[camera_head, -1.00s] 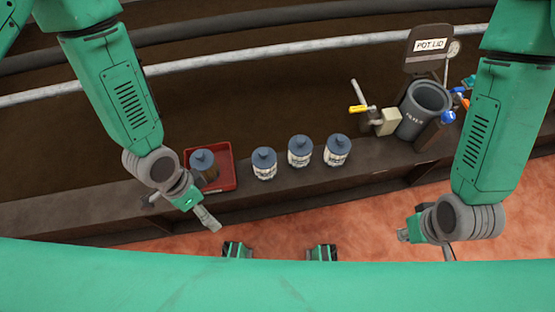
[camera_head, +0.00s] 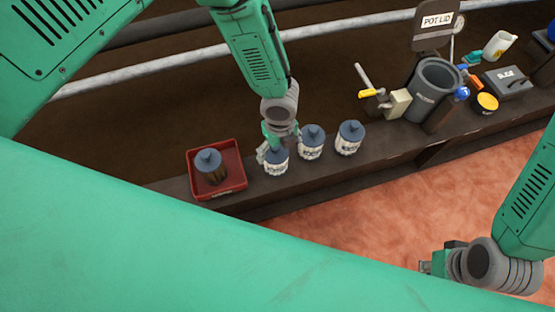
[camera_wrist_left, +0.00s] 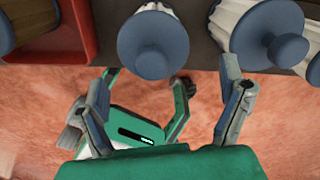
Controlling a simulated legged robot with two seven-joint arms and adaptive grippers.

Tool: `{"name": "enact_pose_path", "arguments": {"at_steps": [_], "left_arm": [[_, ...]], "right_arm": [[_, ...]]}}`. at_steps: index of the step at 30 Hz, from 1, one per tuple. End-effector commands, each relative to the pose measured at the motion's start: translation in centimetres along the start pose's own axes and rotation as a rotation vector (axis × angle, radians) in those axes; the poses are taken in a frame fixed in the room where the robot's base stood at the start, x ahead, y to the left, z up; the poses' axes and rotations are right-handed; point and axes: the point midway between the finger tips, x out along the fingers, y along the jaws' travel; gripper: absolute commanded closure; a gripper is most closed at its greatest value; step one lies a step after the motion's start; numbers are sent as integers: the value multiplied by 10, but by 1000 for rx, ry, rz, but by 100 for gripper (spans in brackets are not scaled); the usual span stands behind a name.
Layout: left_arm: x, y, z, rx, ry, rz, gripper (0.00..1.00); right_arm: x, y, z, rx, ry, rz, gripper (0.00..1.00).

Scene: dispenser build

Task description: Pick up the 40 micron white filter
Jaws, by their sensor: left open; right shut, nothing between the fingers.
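Three white filters with blue-grey caps stand in a row on the dark ledge: the left one (camera_head: 276,165), the middle one (camera_head: 311,150) and the right one (camera_head: 348,143). Their labels are too small to read, so I cannot tell which is 40 micron. My left gripper (camera_head: 277,149) is open at the left filter, with fingers to either side of its cap. In the left wrist view the left filter's cap (camera_wrist_left: 153,45) lies just ahead of the open fingers (camera_wrist_left: 170,72), nearer the left finger. My right gripper (camera_head: 430,264) is shut and empty at lower right, away from the ledge.
A red tray (camera_head: 243,186) holding a dark filter (camera_head: 211,168) stands left of the row. To the right are a valve with a yellow handle (camera_head: 368,93), a grey pot (camera_head: 436,82), a POT LID panel (camera_head: 437,22) and a grey box (camera_head: 508,83). Reddish ground lies in front.

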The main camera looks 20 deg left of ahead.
Motion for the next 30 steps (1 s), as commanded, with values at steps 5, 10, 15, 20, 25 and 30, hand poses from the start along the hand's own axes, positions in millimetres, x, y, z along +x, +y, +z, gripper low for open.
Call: {"name": "enact_pose_path", "arguments": {"at_steps": [5, 10, 15, 20, 25, 30], "left_arm": [[14, 0, 0, -1, 0, 0, 11], [27, 0, 2, -3, 0, 1, 11], [54, 1, 6, -4, 1, 2, 11], [66, 1, 6, -3, -1, 1, 11], [65, 1, 7, -3, 0, 0, 11], [65, 1, 6, -3, -1, 1, 67]], "right_arm": [[5, 0, 0, -1, 0, 0, 100], [12, 0, 1, -1, 0, 0, 100], [26, 0, 2, 0, -1, 0, 100], [30, 0, 2, 0, -1, 0, 100], [28, 0, 2, 0, -1, 0, 100], [28, 0, 2, 0, 0, 0, 100]]}}
